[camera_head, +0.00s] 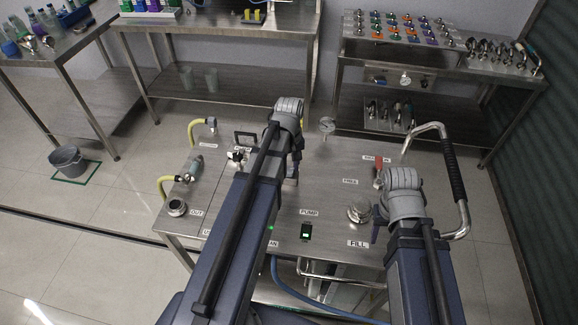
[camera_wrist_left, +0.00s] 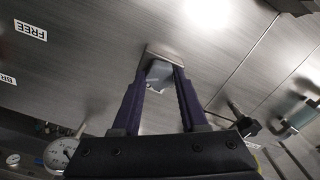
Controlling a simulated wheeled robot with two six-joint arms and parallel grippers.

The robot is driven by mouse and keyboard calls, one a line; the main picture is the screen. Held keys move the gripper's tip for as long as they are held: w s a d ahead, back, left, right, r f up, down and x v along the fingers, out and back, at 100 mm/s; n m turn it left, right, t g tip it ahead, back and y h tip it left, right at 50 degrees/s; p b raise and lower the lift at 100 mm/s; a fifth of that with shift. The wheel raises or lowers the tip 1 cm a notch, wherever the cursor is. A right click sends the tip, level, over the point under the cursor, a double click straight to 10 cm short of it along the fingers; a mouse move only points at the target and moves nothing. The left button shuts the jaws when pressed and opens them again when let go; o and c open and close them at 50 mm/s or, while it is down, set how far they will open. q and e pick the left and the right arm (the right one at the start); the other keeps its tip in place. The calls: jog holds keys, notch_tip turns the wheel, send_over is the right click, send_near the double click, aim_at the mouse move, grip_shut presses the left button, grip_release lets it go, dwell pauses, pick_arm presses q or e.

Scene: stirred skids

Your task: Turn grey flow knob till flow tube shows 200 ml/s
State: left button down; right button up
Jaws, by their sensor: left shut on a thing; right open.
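The grey flow knob (camera_wrist_left: 160,72) sits on the steel bench top between the purple fingers of my left gripper (camera_wrist_left: 160,76), which is shut on it. In the head view my left arm and wrist (camera_head: 288,112) cover the knob. A clear cylinder with metal ends, which may be the flow tube (camera_head: 194,166), lies at the bench's left side; part of it also shows in the left wrist view (camera_wrist_left: 302,113). Its reading is too small to tell.
A round gauge (camera_head: 327,125) stands at the bench's back edge. A black-handled valve (camera_head: 237,157) is left of my left arm. A green-lit pump switch (camera_head: 306,231) and a steel fill cap (camera_head: 359,212) are in front. A bent pipe (camera_head: 440,130) rises at the right.

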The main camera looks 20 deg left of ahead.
pick_arm(q)
jog(key=m, duration=0.5)
jog(key=shift+m, duration=0.4)
jog(key=m, duration=0.5)
jog(key=shift+m, duration=0.3)
dwell(0.3)
jog(key=shift+c, duration=2.2)
grip_release()
